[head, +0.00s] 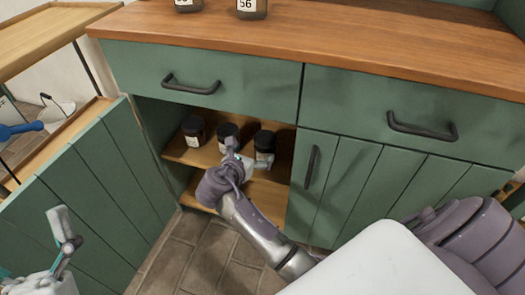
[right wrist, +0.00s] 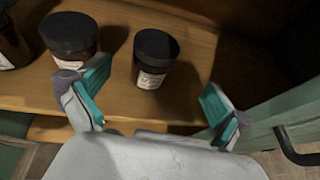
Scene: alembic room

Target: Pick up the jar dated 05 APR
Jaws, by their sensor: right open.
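Three dark jars with black lids and pale labels stand on the cabinet shelf: a left jar (head: 194,130), a middle jar (head: 228,133) and a right jar (head: 264,143). The label writing is too small to read, so I cannot tell which is dated 05 APR. My right gripper (head: 246,157) is open and empty at the shelf front. In the right wrist view, one jar (right wrist: 154,62) stands ahead between the spread fingers (right wrist: 157,88), apart from them. Another jar (right wrist: 70,38) stands to its left. My left gripper (head: 35,250) is open and empty at lower left.
The green cabinet door (head: 95,190) stands open at left; the right door (head: 345,190) is closed. More jars (head: 250,8) stand on the wooden countertop (head: 330,45). A drawer (head: 200,75) overhangs the shelf opening. A wooden rack (head: 50,40) stands at left.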

